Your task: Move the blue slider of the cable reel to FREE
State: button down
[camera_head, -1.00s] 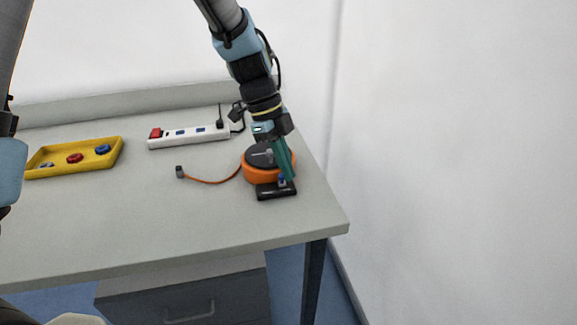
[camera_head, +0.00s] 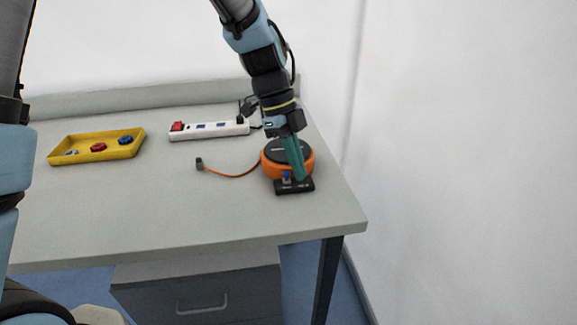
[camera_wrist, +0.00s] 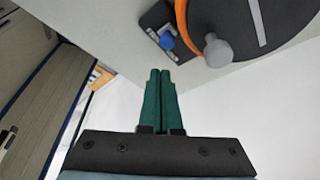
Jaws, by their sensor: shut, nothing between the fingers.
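The cable reel (camera_head: 269,167) is an orange drum with a dark top, near the table's right side. A black block (camera_head: 296,190) sits at its front. The small blue slider (camera_head: 287,178) stands left of the block's middle; it also shows in the wrist view (camera_wrist: 167,42). My gripper (camera_head: 302,178) has its green fingers together and empty, pointing down at the block just right of the slider. In the wrist view the fingertips (camera_wrist: 160,74) show close to the slider, with a small apparent gap. The block's marks are too small to read.
An orange cable with a dark plug (camera_head: 199,163) lies left of the reel. A white power strip (camera_head: 215,130) and a yellow tray (camera_head: 98,157) with small parts lie further back. The table's front centre is clear.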

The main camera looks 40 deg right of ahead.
jog(key=shift+s+d+r, duration=0.25)
jog(key=shift+s+r, duration=0.15)
jog(key=shift+s, duration=0.35)
jog(key=b+v, duration=0.2)
jog(key=v, duration=0.7)
jog(key=shift+w+r, duration=0.25)
jog(key=shift+a, duration=0.1)
jog(key=w+a+f+n+t, duration=0.2)
jog(key=w+a+n, duration=0.45)
jog(key=a, duration=0.35)
jog(key=w+a+f+n+t, duration=0.1)
jog(key=w+a+f+n, duration=0.2)
jog(key=w+a+n, duration=0.45)
jog(key=a+f+n, duration=0.1)
jog(key=a+n, duration=0.4)
jog(key=a, duration=0.2)
jog(key=s+a+f+n+t, duration=0.1)
jog(key=a+n, duration=0.5)
jog(key=a, duration=0.2)
jog(key=a+f+n+t+y, duration=0.1)
jog(key=a+f+n, duration=0.1)
jog(key=a+n, duration=0.3)
jog(key=shift+s+a+n, duration=0.2)
jog(key=shift+a, duration=0.5)
jog(key=shift+s+a+n, duration=0.15)
jog(key=shift+a+n, duration=0.05)
jog(key=shift+a, duration=0.55)
jog(key=shift+s+a+f+n, duration=0.15)
jog(key=shift+s+a+n, duration=0.05)
jog(key=shift+a+n, duration=0.25)
